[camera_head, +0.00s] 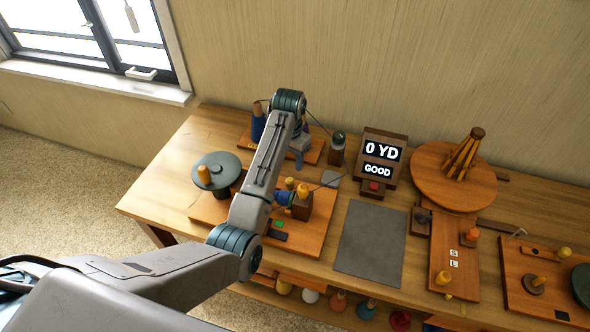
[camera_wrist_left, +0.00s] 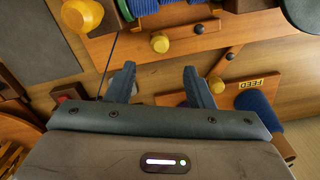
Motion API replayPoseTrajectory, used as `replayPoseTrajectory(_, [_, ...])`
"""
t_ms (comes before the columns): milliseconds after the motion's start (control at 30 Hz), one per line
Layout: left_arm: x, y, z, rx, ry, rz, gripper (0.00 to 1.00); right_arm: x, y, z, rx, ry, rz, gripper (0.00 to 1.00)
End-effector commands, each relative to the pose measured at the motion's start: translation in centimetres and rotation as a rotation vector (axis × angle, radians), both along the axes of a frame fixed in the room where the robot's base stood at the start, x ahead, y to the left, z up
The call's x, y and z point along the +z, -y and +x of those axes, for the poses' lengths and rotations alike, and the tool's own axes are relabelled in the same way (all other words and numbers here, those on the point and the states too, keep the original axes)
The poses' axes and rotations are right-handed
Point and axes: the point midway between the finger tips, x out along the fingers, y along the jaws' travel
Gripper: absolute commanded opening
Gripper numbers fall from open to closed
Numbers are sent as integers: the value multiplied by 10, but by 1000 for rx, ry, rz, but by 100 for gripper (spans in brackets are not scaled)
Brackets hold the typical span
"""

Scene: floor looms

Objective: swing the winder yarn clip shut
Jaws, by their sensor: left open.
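A blue yarn strand (camera_wrist_left: 113,45) runs past the left finger. The winder's blue yarn package (camera_head: 284,198) lies partly behind my arm. I cannot tell which part is the yarn clip, or whether it is open. My right gripper is out of view.
A dark green disc (camera_head: 217,168) stands left of my arm. A display reading 0 YD GOOD (camera_head: 382,158) stands at the back, with a red button (camera_head: 374,186) before it. The grey mat (camera_head: 371,237) is clear. A round wooden stand (camera_head: 454,178) is farther right.

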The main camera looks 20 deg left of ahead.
Motion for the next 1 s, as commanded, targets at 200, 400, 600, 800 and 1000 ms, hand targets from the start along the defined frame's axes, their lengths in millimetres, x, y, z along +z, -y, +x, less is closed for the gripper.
replayPoseTrajectory(200, [-18,0,-1,-1,-4,0,48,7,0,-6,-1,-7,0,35])
replayPoseTrajectory(400, [-56,0,-1,0,-5,0,48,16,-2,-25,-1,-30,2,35])
replayPoseTrajectory(600, [-90,0,-1,0,-3,0,48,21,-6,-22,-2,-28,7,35])
replayPoseTrajectory(800, [-106,0,-1,0,-1,0,48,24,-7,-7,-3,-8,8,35])
replayPoseTrajectory(1000, [-108,0,-1,0,0,0,48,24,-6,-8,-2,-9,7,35])
